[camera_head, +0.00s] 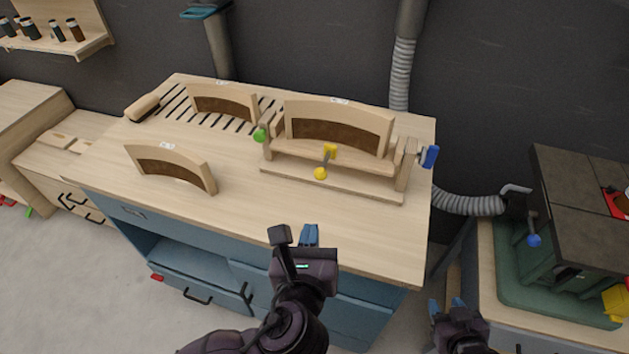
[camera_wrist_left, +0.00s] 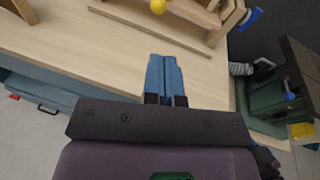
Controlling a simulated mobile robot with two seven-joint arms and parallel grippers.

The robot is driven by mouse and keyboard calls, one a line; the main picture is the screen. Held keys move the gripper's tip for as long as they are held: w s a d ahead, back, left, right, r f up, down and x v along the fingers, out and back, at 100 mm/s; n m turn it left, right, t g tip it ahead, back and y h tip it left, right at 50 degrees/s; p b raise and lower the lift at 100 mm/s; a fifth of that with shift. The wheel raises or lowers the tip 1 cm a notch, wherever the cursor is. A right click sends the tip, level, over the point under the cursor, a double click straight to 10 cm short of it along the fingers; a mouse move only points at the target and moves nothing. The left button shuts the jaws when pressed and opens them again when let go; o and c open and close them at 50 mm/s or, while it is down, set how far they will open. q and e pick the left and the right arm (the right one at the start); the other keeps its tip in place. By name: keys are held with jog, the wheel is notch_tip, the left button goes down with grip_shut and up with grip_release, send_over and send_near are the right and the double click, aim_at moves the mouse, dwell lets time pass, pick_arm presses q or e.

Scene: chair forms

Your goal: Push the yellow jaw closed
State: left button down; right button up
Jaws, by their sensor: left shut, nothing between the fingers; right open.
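The large wooden chair form (camera_head: 335,150) stands at the back right of the workbench. At its front middle is a yellow handle (camera_head: 325,162) with a round knob low and a block higher up. The knob (camera_wrist_left: 158,6) also shows at the top edge of the left wrist view, the rest cut off. A long wooden bar lies in front of the form; I cannot tell how far the yellow-marked jaw is from it. My left gripper (camera_head: 308,236), also in the left wrist view (camera_wrist_left: 164,76), is shut and empty, apart from the handle, near the bench's front edge. My right gripper (camera_head: 448,304) is open, right of the bench.
Green (camera_head: 261,134) and blue (camera_head: 430,156) handles sit at the form's left and right ends. Two curved wooden backs (camera_head: 222,104) (camera_head: 170,166) stand on the bench's left. The bench top (camera_head: 250,205) is clear between my left gripper and the form. A green machine (camera_head: 560,260) stands right.

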pick_arm(q)
jog(key=m, duration=0.1)
send_near(319, 178)
jog(key=x, duration=0.7)
jog(key=shift+w+d, duration=0.15)
jog(key=shift+w, duration=0.1)
dwell(0.3)
